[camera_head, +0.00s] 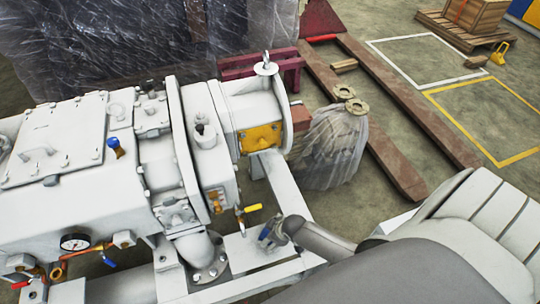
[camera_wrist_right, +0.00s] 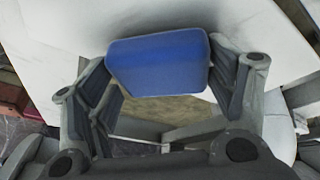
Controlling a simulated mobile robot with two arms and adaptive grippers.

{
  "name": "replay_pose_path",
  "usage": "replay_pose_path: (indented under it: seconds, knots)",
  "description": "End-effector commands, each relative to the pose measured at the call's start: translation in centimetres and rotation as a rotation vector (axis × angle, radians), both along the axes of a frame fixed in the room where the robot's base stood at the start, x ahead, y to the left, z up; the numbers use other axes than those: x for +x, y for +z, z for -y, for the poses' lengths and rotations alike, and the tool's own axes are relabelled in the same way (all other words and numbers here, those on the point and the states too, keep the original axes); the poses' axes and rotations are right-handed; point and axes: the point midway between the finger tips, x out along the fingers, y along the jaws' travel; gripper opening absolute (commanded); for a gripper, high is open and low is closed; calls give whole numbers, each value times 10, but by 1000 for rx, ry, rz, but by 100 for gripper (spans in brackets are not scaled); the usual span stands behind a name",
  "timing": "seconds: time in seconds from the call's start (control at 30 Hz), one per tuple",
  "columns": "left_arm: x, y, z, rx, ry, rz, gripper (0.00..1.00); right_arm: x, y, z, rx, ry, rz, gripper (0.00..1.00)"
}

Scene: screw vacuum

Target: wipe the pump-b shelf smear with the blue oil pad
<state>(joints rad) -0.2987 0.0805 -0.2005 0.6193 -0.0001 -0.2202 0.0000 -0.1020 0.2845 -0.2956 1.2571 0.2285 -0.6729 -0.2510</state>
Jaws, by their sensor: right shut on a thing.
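The blue oil pad (camera_wrist_right: 158,64) is a rounded blue block between the fingers of my right gripper (camera_wrist_right: 160,82) in the right wrist view. The gripper is shut on it from both sides. In the head view my right gripper (camera_head: 276,232) reaches in from the right, low beside the pump's white frame. Only a small blue edge of the pad (camera_head: 265,233) shows there. The pad is over or close to the pale shelf surface (camera_head: 238,250); I cannot tell if it touches. I cannot make out a smear. My left gripper is not in view.
The white pump (camera_head: 135,150) fills the left, with a yellow-handled valve (camera_head: 252,208) just above my right gripper. A wrapped bundle (camera_head: 330,148) stands behind the frame. Floor is open at upper right, near a pallet (camera_head: 465,35).

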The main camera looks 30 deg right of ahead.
Motion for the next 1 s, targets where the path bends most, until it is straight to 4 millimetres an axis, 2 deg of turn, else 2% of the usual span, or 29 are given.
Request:
replay_pose_path:
  seconds: [0.03, 0.6, 0.77, 1.0]
  knots:
    - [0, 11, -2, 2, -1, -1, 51, 2, 22, 1, -1, 1, 8, 54]
    - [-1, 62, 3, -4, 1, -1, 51, 8, 70, 2, -1, -4, 6, 54]
    - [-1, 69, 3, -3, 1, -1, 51, 9, 77, 2, -1, -5, 6, 54]
    - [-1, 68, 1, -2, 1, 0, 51, 9, 76, 2, -1, -6, 6, 54]
